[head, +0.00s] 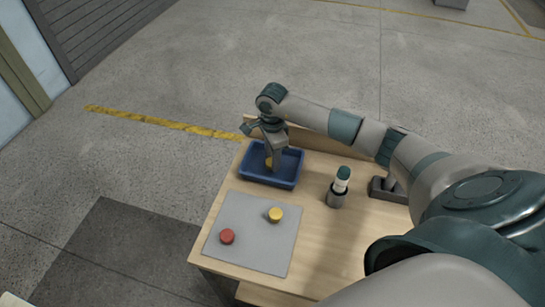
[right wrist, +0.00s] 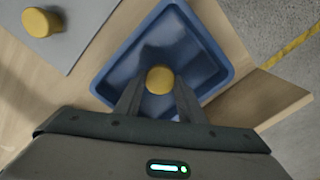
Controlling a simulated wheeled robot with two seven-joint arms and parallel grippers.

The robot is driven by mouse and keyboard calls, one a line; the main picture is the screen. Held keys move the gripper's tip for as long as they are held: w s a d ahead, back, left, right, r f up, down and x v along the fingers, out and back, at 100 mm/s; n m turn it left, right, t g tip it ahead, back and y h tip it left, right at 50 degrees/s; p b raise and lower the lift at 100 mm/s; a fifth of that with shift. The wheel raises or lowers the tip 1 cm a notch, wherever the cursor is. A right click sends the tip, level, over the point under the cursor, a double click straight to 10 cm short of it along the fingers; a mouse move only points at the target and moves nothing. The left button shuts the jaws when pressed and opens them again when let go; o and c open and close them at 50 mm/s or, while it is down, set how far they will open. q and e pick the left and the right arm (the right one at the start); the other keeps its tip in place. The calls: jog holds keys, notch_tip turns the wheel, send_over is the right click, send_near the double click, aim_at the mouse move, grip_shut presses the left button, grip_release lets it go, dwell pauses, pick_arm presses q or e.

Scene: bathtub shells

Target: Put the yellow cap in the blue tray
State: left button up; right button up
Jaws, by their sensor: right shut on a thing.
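My right gripper (head: 269,160) reaches down over the blue tray (head: 269,182) at the far left corner of the table. It is shut on a yellow cap (head: 268,163), which also shows between the fingertips in the right wrist view (right wrist: 159,79). The cap is within the tray's outline; I cannot tell whether it touches the tray floor. The tray (right wrist: 220,55) has nothing else visible in it. A second yellow cap (head: 275,214) lies on the grey mat and shows top left in the right wrist view (right wrist: 38,22). My left gripper is not in view.
A red cap (head: 227,236) lies on the grey mat (head: 252,243). A white bottle with a dark green top (head: 343,177) stands in a dark holder (head: 336,198) right of the tray. A dark grey fixture (head: 386,190) stands farther right. A wooden board edges the table's back.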

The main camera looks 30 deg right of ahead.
jog(key=shift+f, duration=0.15)
jog(key=o, duration=1)
jog(key=shift+r, duration=0.3)
jog(key=shift+r+b, duration=2.45)
jog(key=shift+r, duration=3.45)
